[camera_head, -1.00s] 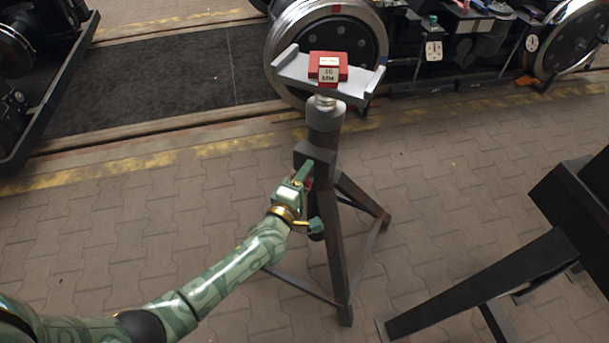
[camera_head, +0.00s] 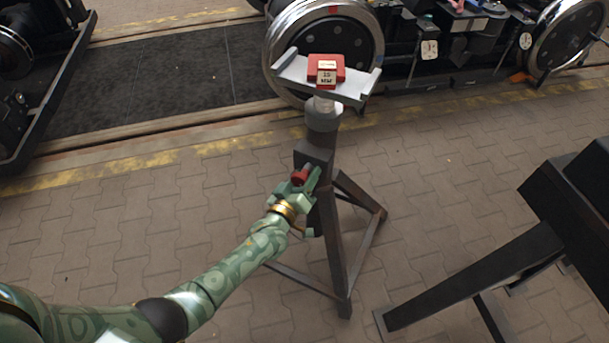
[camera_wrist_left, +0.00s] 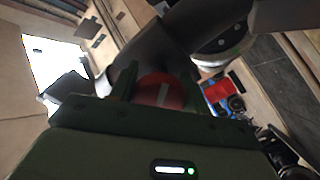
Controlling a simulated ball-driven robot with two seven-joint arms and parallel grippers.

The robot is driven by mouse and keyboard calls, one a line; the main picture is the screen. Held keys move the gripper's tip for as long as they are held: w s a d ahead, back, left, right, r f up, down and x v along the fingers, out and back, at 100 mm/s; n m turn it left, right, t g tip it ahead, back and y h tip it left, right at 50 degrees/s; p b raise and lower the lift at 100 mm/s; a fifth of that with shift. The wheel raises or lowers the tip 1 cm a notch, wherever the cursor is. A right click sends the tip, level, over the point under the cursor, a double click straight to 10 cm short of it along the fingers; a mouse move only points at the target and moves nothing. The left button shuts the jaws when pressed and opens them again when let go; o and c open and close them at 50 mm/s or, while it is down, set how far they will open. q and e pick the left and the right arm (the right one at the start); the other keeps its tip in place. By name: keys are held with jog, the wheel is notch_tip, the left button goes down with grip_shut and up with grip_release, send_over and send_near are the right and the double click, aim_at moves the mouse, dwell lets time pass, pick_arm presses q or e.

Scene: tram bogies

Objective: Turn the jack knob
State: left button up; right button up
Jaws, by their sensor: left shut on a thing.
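The jack (camera_head: 330,226) is a dark post on splayed legs, standing upright on the paving in the head view. Its red knob (camera_head: 299,176) sits on the near side of the post. A grey cradle (camera_head: 352,92) tops the jack and bears a red block (camera_head: 327,68) with a pale label. My right gripper is not in view.
A large steel wheel (camera_head: 375,40) and dark bogie parts stand close behind the cradle. A dark stand (camera_head: 480,270) is at the right. A rail and a yellow-marked edge run behind the jack. Paving at the left is clear.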

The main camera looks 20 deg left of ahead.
pick_arm(q)
jog(key=m, duration=0.5)
jog(key=shift+s+f, duration=0.1)
jog(key=shift+f, duration=0.1)
jog(key=shift+m+p, duration=0.3)
jog(key=shift+m, duration=0.9)
jog(key=o, duration=1)
jog(key=shift+c, duration=0.2)
jog(key=shift+a, duration=0.1)
